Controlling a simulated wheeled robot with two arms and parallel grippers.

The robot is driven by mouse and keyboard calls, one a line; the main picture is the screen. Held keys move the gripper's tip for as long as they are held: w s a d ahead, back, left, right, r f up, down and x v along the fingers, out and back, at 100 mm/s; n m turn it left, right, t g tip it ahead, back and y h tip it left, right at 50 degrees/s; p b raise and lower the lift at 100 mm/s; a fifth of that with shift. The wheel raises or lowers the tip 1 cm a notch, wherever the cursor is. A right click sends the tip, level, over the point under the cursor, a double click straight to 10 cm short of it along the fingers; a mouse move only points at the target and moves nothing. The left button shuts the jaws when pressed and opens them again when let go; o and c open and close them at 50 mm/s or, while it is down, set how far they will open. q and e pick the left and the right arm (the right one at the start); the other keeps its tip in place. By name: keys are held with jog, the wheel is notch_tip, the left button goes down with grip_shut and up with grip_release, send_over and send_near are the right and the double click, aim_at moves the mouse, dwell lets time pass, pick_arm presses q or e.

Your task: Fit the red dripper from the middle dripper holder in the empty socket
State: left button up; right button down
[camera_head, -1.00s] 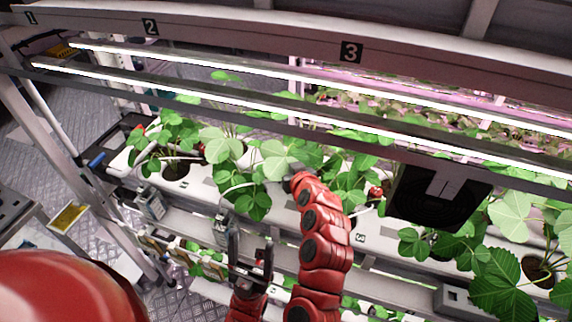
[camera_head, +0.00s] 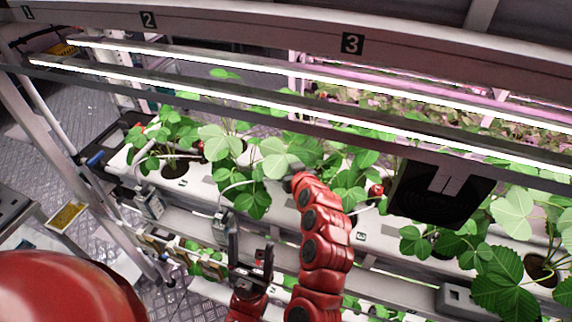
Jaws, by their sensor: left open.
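My left gripper (camera_head: 251,258) is in the lower middle, with its dark fingers pointing up and apart. It is open, and I see nothing between the fingers. It is in front of the white planting gutter (camera_head: 285,215), just right of a small grey box (camera_head: 221,228) on the gutter's front. Another grey box (camera_head: 149,204) is further left, and another (camera_head: 459,300) is at the lower right. These may be dripper holders. I cannot make out a red dripper or the empty socket.
Strawberry plants (camera_head: 222,142) with a few red berries (camera_head: 376,190) crowd the gutter. Thin white tubes run among them. Lit bars (camera_head: 250,97) cross above, and a dark square panel (camera_head: 440,195) hangs at right. A yellow-labelled thing (camera_head: 67,216) is at left.

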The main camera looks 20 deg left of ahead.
jog(key=shift+f, duration=0.2)
dwell(0.5)
jog(key=shift+f+b, duration=0.25)
jog(key=shift+b, duration=0.15)
jog(key=shift+c, duration=0.2)
grip_release()
jog(key=shift+r, duration=0.15)
jog(key=shift+r+p, duration=1.4)
jog(key=shift+r, duration=1.55)
jog(key=shift+f, duration=0.1)
